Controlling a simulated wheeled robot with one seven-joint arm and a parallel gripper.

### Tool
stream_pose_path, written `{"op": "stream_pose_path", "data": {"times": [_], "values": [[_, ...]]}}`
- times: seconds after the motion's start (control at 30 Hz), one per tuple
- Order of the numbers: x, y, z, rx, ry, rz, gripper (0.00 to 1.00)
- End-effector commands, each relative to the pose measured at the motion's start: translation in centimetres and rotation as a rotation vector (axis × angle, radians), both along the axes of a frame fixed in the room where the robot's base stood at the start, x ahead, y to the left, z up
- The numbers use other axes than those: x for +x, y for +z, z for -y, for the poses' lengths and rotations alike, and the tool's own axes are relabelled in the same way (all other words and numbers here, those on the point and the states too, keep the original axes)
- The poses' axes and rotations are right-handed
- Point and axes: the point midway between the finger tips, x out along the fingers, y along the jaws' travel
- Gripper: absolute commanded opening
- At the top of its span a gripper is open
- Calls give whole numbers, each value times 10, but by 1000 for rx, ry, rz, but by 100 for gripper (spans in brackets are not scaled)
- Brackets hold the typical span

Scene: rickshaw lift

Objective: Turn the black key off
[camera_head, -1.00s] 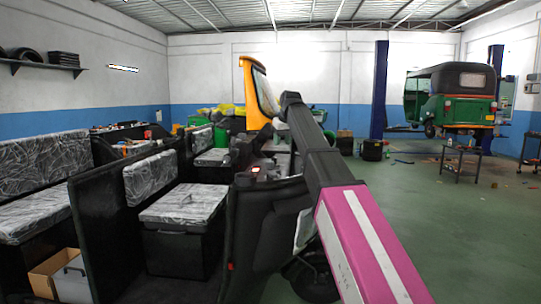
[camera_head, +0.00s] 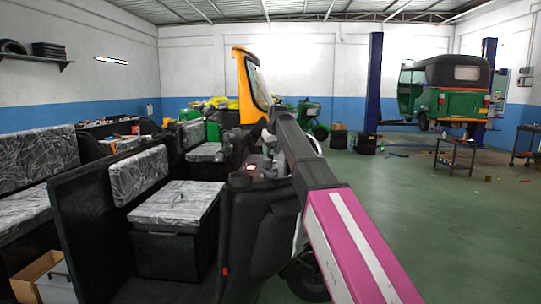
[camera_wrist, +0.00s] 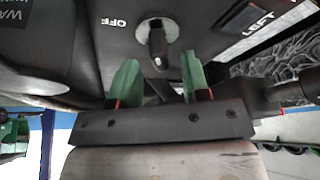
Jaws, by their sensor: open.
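The black key (camera_wrist: 157,46) sits in a round metal lock on a dark panel at the top middle of the wrist view. White "OFF" lettering (camera_wrist: 115,22) is printed left of the lock. My gripper (camera_wrist: 159,78) is open, with its two green-tipped fingers apart. The key lies between and just beyond the fingertips in the picture; I see no contact. In the head view, my arm reaches to the dark dashboard (camera_head: 258,183) of the vehicle in front, and the key and fingertips are too small or hidden there.
A "LEFT" label (camera_wrist: 258,23) is on the panel right of the key. A dark bar (camera_wrist: 290,92) runs close to the right of my gripper. Black seat units (camera_head: 180,230) stand left of my arm. The green floor (camera_head: 440,235) at right is mostly clear.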

Motion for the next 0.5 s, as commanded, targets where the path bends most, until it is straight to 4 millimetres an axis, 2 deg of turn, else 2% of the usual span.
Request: {"op": "stream_pose_path", "data": {"times": [0.2, 0.5], "values": [[6, -17, -3, 0, 0, -1, 43], [7, -18, -4, 0, 0, 0, 43]]}}
